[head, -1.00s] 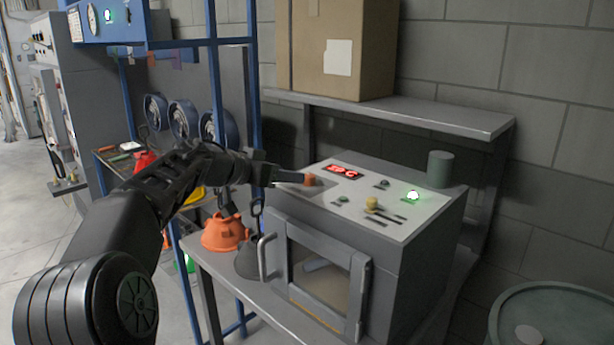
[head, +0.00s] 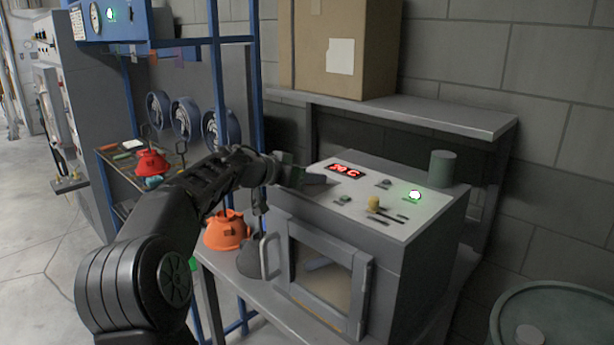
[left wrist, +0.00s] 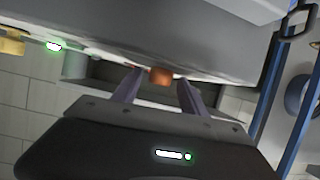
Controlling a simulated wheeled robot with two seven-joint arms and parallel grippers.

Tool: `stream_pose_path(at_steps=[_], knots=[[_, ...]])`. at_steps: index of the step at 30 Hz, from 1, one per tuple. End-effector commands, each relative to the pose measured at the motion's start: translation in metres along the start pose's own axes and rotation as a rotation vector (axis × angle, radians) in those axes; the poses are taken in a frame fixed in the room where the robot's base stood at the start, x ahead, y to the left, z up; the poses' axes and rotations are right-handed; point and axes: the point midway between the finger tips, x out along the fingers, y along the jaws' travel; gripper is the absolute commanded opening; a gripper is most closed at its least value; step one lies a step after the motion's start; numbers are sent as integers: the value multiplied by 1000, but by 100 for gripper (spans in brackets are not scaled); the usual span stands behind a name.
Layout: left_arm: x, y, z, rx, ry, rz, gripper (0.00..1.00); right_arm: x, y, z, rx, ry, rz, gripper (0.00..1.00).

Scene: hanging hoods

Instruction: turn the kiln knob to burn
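The grey kiln (head: 425,245) stands on a bench, with a pale sloped control panel (head: 328,202) on top. An orange knob (left wrist: 160,76) shows in the left wrist view, between my left gripper's two fingers (left wrist: 158,92), with gaps on both sides. The fingers are open. In the head view my left gripper (head: 308,184) is over the panel's left end and hides this knob. A yellow knob (head: 374,202) sits near the panel's front. No burn mark is readable. My right gripper is not in view.
A dark cylinder (head: 442,168) stands at the panel's back right. The kiln door has a handle (head: 269,256) at its left. An orange hood (head: 226,231) is on the bench beside the kiln. A blue post (head: 257,85) rises close behind my left arm.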

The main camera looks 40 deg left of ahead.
Motion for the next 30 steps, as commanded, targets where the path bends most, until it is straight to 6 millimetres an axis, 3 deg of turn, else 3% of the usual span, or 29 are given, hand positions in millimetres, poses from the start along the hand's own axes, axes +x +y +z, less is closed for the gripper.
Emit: stream_pose_path(at_steps=[18,30], knots=[[0,0,0,0,0,0,0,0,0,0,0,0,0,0],[-2,0,-3,6,-3,18,0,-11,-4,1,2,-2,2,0]])
